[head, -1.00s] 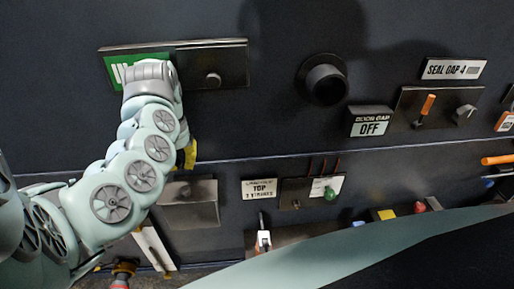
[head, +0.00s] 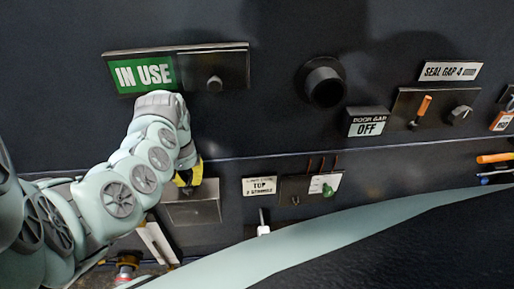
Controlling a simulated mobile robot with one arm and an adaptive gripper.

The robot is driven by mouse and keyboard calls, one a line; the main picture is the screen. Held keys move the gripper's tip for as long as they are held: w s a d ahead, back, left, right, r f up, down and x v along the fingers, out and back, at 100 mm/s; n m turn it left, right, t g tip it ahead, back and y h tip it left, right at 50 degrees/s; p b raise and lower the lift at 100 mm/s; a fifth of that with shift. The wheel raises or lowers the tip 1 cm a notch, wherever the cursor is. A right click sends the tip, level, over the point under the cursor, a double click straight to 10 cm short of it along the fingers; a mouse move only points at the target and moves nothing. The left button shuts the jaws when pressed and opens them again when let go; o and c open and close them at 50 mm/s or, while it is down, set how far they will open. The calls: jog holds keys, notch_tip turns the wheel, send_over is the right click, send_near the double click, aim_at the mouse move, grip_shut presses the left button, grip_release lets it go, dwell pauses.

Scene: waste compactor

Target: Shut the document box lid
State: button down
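A grey metal box (head: 194,212), which looks like the document box, is on the dark panel at lower left centre. Its top edge is partly covered by my gripper, and I cannot tell how far its lid is open. My gripper (head: 188,182), with yellow and black parts showing, is at the box's upper left edge, just below my wrist. Its fingertips are small and partly hidden, so I cannot tell whether they touch the lid or whether they are open.
A green IN USE sign (head: 144,74) is above my arm. A round black knob (head: 324,84) sticks out right of centre.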

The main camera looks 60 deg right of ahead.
jog(key=shift+f, duration=0.1)
jog(key=shift+a+f+b, duration=0.1)
jog(key=shift+f+b, duration=0.4)
jog(key=shift+b, duration=0.45)
jog(key=shift+r, duration=0.1)
jog(key=shift+s, duration=0.1)
jog(key=shift+r, duration=0.5)
notch_tip(320, 180, up, 13)
jog(key=w+b, duration=0.1)
jog(key=b, duration=0.5)
jog(key=shift+r, duration=0.15)
jog(key=shift+w, duration=0.1)
